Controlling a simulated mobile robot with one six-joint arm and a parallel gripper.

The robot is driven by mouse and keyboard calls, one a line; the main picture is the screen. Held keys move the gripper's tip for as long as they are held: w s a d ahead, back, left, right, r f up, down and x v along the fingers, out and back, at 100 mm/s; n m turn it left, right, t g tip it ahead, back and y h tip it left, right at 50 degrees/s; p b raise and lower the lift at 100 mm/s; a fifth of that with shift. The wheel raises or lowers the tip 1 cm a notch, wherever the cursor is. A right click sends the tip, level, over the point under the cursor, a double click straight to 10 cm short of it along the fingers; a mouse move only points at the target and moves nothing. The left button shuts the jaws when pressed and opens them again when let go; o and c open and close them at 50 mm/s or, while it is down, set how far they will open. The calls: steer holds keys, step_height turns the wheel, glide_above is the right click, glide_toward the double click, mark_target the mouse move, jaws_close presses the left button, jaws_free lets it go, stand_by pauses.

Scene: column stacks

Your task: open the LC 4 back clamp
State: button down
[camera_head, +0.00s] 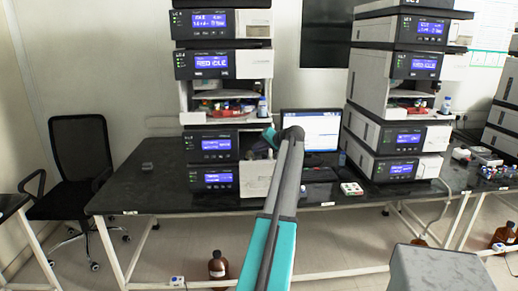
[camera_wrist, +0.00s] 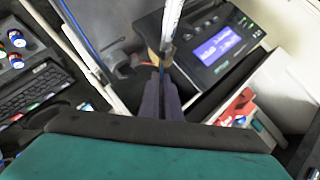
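My gripper (camera_wrist: 162,76) shows in the wrist view as two dark purple-grey fingers close together, with only a narrow gap between them. Their tips are at a small tan piece (camera_wrist: 153,59) at the lower end of a white printed column (camera_wrist: 172,18). I cannot tell whether this piece is part of a clamp or whether the fingers touch it. In the head view my gripper (camera_head: 268,138) is at the right side of the left instrument stack (camera_head: 211,146), at the height of its lower units. The back clamp cannot be made out, and the small stack labels are hard to read.
A second stack (camera_head: 398,138) stands to the right, with a monitor (camera_head: 310,129) between the stacks. A keyboard (camera_wrist: 30,98) and vials with coloured caps (camera_wrist: 16,40) are left in the wrist view. A display unit (camera_wrist: 215,45) is close on the right.

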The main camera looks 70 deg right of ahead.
steer(key=shift+w+a+f, duration=0.1)
steer(key=shift+w+f, duration=0.05)
steer(key=c, duration=2)
jaws_free()
steer(key=b+v, duration=0.2)
steer(key=v, duration=1.2)
